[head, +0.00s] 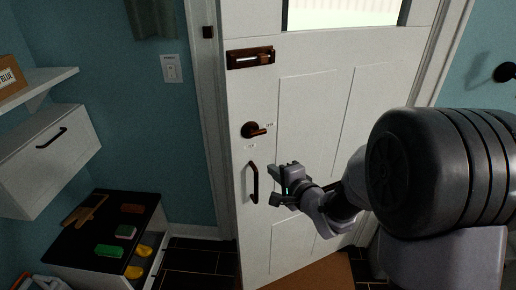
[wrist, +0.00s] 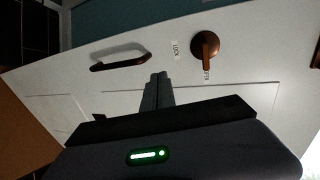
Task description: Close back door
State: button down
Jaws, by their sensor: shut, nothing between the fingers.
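The back door (head: 305,120) is white and panelled, with a window at the top. Its left edge stands out in front of the door frame (head: 208,120), so it looks slightly ajar toward me. A dark pull handle (head: 254,183) is on its left side, below a bronze turn latch (head: 254,130). My gripper (head: 275,185) is just right of the pull handle, in front of the door. In the wrist view, my gripper (wrist: 157,88) has its fingers together and empty, pointing at the door between the pull handle (wrist: 121,57) and the latch (wrist: 205,46). Contact with the door cannot be told.
A slide bolt (head: 250,57) is higher on the door. On the left are a wall cabinet (head: 50,165) and a low dark-topped unit (head: 85,235) with brushes and other items. A brown mat (head: 315,273) lies at the door's foot.

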aim_at(255, 153)
jog(key=b+x, duration=0.1)
jog(key=x, duration=0.4)
jog(key=b+x, duration=0.1)
jog(key=x, duration=0.4)
jog(key=shift+w+r, duration=0.15)
jog(key=shift+r, duration=0.05)
jog(key=shift+w+a+r, duration=0.1)
jog(key=shift+w+a, duration=0.15)
jog(key=shift+w, duration=0.15)
